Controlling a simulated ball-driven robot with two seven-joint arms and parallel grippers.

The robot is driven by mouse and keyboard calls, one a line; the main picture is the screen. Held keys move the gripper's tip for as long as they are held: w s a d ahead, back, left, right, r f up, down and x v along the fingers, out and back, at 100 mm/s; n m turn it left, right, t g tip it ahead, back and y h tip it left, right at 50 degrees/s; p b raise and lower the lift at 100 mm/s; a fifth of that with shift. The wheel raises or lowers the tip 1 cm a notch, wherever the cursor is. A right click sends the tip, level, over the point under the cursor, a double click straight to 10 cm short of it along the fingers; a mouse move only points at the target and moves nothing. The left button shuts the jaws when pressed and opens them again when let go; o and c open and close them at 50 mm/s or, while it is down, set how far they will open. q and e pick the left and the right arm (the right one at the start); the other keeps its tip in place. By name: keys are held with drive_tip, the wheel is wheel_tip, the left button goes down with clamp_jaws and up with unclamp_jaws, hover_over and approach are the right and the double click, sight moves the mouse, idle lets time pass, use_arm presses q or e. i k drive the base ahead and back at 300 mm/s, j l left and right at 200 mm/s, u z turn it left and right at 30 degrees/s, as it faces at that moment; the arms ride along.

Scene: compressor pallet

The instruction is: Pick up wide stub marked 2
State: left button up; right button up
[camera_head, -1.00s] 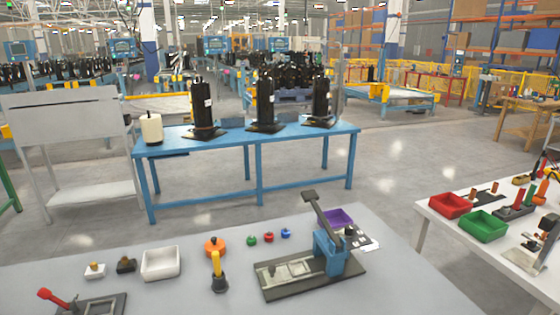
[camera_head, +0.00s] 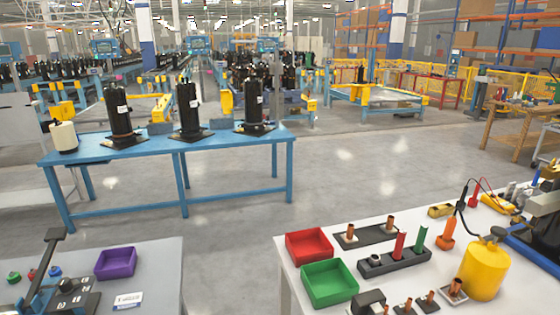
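Several small copper-coloured stubs stand on the white table at the lower right. Two stubs (camera_head: 350,232) (camera_head: 390,224) stand on a flat dark plate (camera_head: 370,237). More copper stubs (camera_head: 430,296) (camera_head: 455,287) stand nearer the front edge of the picture, beside a dark block. No number can be read on any of them, so I cannot tell which is the wide stub marked 2. Neither of my grippers is in view.
The white table (camera_head: 292,262) also holds a red bin (camera_head: 309,245), a green bin (camera_head: 330,285), a dark rack (camera_head: 394,263) with red and green pieces, and a yellow cylinder (camera_head: 483,270). A grey table with a purple bin (camera_head: 116,263) stands left. Open floor lies between.

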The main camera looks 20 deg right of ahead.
sight(453, 292)
drive_tip(key=l+u, duration=0.1)
drive_tip(key=l, duration=0.75)
drive_tip(key=l+u, duration=0.1)
drive_tip(key=l, duration=0.75)
drive_tip(key=k+l+u, duration=0.1)
drive_tip(key=l, duration=0.75)
drive_tip(key=l+z, duration=0.15)
drive_tip(key=l, duration=0.3)
drive_tip(key=i+l+z, duration=0.1)
drive_tip(key=l, duration=0.35)
drive_tip(key=l+z, duration=0.15)
drive_tip(key=l, duration=0.35)
drive_tip(key=i+l+z, duration=0.15)
drive_tip(key=l, duration=0.25)
drive_tip(key=l+z, duration=0.2)
drive_tip(key=l, duration=0.4)
